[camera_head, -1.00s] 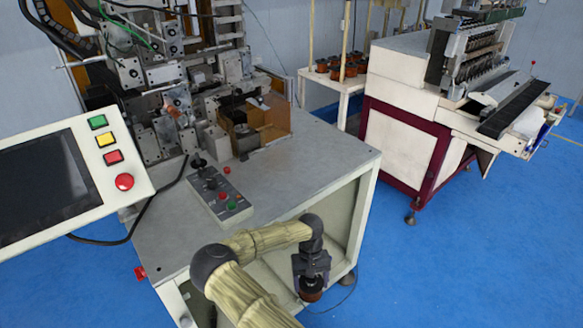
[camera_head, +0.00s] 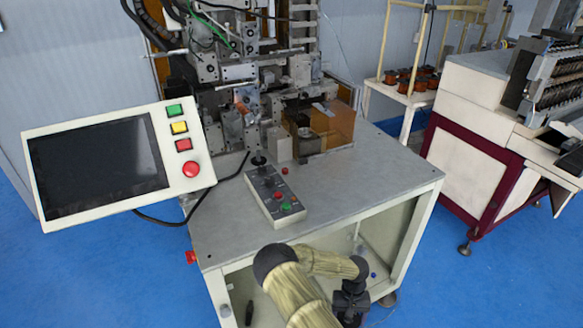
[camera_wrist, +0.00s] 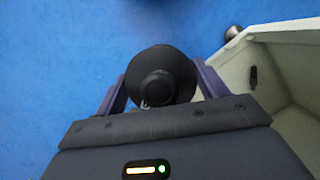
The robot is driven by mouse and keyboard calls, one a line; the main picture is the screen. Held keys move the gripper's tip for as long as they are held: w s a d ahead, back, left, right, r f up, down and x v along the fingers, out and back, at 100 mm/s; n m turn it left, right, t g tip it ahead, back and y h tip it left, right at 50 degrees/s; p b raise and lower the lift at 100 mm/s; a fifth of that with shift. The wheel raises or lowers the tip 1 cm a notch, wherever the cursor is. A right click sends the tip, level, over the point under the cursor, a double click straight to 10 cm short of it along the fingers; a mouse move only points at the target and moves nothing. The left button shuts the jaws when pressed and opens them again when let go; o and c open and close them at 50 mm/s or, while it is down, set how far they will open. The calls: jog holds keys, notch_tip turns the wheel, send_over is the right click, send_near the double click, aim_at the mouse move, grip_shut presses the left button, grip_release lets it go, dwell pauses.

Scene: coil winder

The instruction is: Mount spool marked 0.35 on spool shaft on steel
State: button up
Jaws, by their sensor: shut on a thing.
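My gripper (camera_head: 350,302) is at the bottom edge of the head view, in front of the grey-topped winding machine's open cabinet. In the wrist view my gripper (camera_wrist: 160,88) is shut on a dark round spool (camera_wrist: 158,68), with one purple finger on each side. The spool's black flange and hub face the camera, and blue floor lies beyond it. No 0.35 marking is readable. The spool is not visible in the head view. I cannot pick out the spool shaft for certain.
The winding machine's tabletop (camera_head: 350,190) carries a button box (camera_head: 275,193) and tooling. A screen panel (camera_head: 105,165) stands left. A rack (camera_head: 385,90) with several copper spools (camera_head: 415,75) and a red-framed machine (camera_head: 475,160) stand at the right. Blue floor is clear in front.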

jog(key=v, duration=1.1)
jog(key=shift+s+r, duration=0.2)
jog(key=shift+r, duration=0.2)
jog(key=shift+w+d, duration=0.1)
